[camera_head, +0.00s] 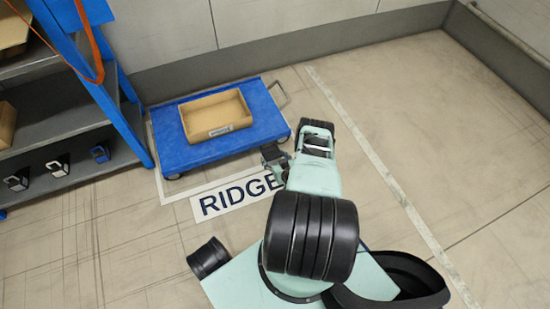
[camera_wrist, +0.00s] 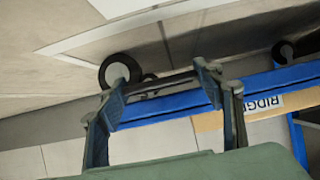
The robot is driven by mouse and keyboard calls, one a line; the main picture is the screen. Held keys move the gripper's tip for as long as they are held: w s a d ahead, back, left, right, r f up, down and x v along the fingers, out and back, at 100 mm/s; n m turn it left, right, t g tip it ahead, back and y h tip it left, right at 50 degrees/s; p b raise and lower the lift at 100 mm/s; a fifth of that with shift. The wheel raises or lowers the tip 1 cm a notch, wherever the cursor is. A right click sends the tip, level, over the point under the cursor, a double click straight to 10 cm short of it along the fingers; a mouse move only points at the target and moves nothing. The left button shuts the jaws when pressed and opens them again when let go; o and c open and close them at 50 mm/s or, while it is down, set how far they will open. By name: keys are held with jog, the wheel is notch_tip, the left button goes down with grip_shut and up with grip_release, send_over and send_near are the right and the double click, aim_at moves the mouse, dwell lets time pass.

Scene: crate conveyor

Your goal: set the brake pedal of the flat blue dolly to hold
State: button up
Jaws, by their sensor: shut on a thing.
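The flat blue dolly (camera_head: 177,156) stands on the floor by the wall. It also shows in the wrist view (camera_wrist: 170,106), edge on, with a dark wheel (camera_wrist: 120,70) close to my fingers. My gripper (camera_head: 275,155) is low at the dolly's near right corner. In the wrist view my gripper (camera_wrist: 163,82) has its fingers wide apart, shut on a dark bar, the brake pedal (camera_wrist: 160,83), that spans between the fingertips beside the wheel. In the head view my gripper and arm hide the pedal. I cannot tell its setting.
A tan crate (camera_head: 186,123) with a label sits on the dolly. A blue-framed shelf (camera_head: 118,118) stands at left. A floor sign reading RIDGE (camera_head: 232,199) lies in front of the dolly. Floor to the right is clear.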

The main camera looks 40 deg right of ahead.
aim_at(274, 157)
jog(key=shift+w+d+r, duration=0.1)
jog(key=shift+w+r, duration=0.05)
jog(key=shift+w, duration=0.1)
jog(key=o, duration=1.7)
jog(key=shift+s, duration=0.1)
jog(key=shift+r, duration=4.95)
